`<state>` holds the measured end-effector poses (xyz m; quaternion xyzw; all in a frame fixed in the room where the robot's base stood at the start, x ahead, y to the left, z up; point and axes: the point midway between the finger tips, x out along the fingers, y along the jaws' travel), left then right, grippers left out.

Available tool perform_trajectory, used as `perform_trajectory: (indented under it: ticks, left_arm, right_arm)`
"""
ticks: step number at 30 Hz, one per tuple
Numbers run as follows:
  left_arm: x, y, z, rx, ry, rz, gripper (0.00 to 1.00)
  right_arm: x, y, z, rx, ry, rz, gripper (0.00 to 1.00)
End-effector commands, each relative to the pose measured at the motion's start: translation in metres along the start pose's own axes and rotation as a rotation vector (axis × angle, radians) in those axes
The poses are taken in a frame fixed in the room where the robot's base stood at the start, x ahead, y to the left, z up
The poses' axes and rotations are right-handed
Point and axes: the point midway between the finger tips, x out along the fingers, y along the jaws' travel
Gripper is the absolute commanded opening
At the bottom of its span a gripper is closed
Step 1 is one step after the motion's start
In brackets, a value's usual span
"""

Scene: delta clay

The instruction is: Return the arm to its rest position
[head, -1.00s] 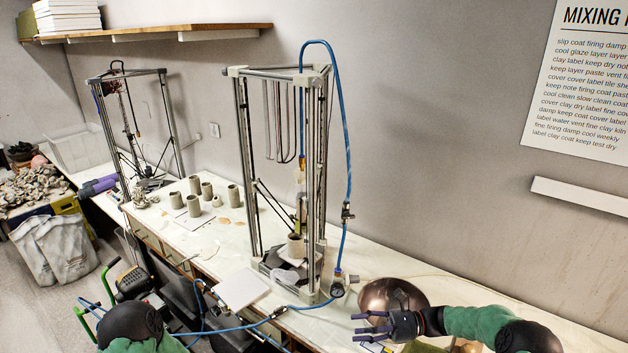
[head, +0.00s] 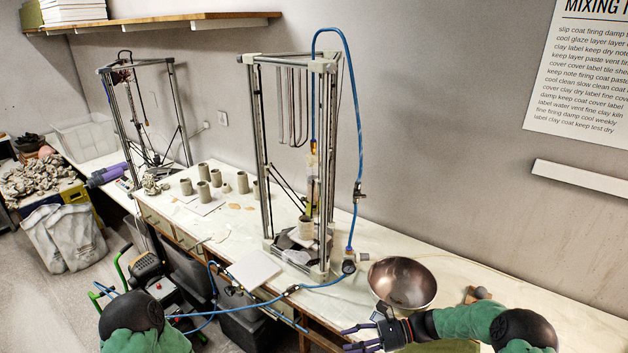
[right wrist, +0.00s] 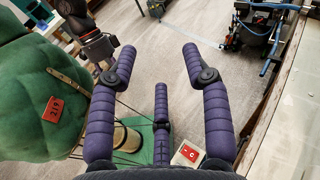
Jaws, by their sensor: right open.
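My right arm, green with a black joint, comes in at the lower right of the head view. Its purple-fingered right gripper (head: 350,339) is at the bench's front edge, left of and in front of the copper-coloured bowl (head: 402,284). In the right wrist view the right gripper (right wrist: 165,75) has its fingers spread, with nothing between them and the grey floor beyond. My left arm shows only as a green and black part at the bottom left of the head view; its gripper is out of frame.
The long bench (head: 480,320) runs along the wall. A tall metal-framed printer (head: 262,160) with a blue hose stands on it, with several clay cups (head: 203,172) to its left. A white board (head: 255,269) lies near the front edge. A green-handled cart (head: 150,270) stands on the floor.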

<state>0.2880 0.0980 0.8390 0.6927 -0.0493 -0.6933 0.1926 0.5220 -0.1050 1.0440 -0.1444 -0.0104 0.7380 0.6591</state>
Motion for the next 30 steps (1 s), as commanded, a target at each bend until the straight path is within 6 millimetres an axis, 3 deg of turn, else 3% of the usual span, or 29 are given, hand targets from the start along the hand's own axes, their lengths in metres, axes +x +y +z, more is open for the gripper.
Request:
perform_trajectory:
  ticks: [8,12,18,24,30]
  left_arm:
    - [0.000,0.000,0.000,-0.001,-0.001,0.000,0.40]
    - [0.000,0.000,0.000,0.000,-0.001,0.000,0.40]
    - [0.000,0.000,0.000,0.000,-0.001,0.000,0.40]
    - [0.000,0.000,0.000,-0.001,-0.001,0.000,0.40]
    - [0.000,0.000,0.000,-0.001,-0.001,0.000,0.40]
  right_arm:
    - [0.034,0.060,-0.058,-0.016,0.216,0.123,0.49]
    - [0.050,0.113,-0.097,-0.081,0.381,0.245,0.49]
    - [0.057,0.186,-0.139,-0.271,0.593,0.436,0.49]
    - [0.057,0.237,-0.156,-0.540,0.734,0.593,0.49]
    - [0.060,0.260,-0.154,-0.791,0.801,0.671,0.49]
